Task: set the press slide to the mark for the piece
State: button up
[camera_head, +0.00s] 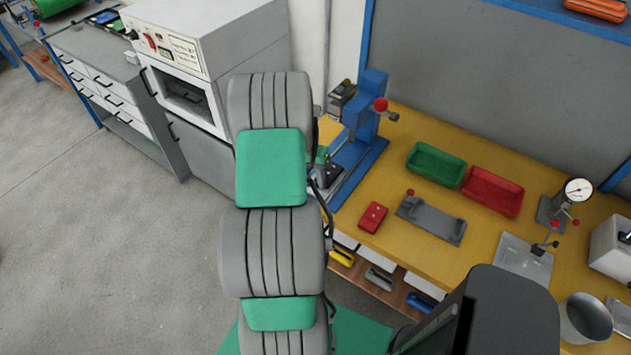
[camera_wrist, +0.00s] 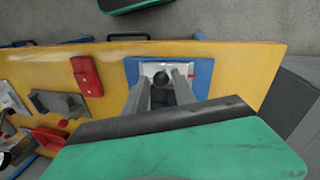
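The blue press (camera_head: 372,85) stands at the back left of the yellow bench in the head view, with a red ball knob (camera_head: 380,104) on its lever. My arm hides part of its base. In the wrist view the blue press base (camera_wrist: 133,72) carries a pale plate, a dark round part (camera_wrist: 161,79) and a small red mark (camera_wrist: 190,76). My gripper (camera_wrist: 162,76) shows two grey fingers apart over the base, on either side of the dark round part. I see no contact. The slide's setting is too small to read.
A red block (camera_head: 373,217), a grey fixture (camera_head: 431,220), a green tray (camera_head: 436,164) and a red tray (camera_head: 493,191) lie right of the press on the bench (camera_head: 400,250). A dial gauge (camera_head: 578,190) stands further right. A grey cabinet (camera_head: 205,45) stands left.

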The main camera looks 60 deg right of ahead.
jog(key=shift+s+f, duration=0.2)
jog(key=shift+f, duration=0.95)
grip_shut()
jog(key=shift+d, duration=0.1)
dwell(0.4)
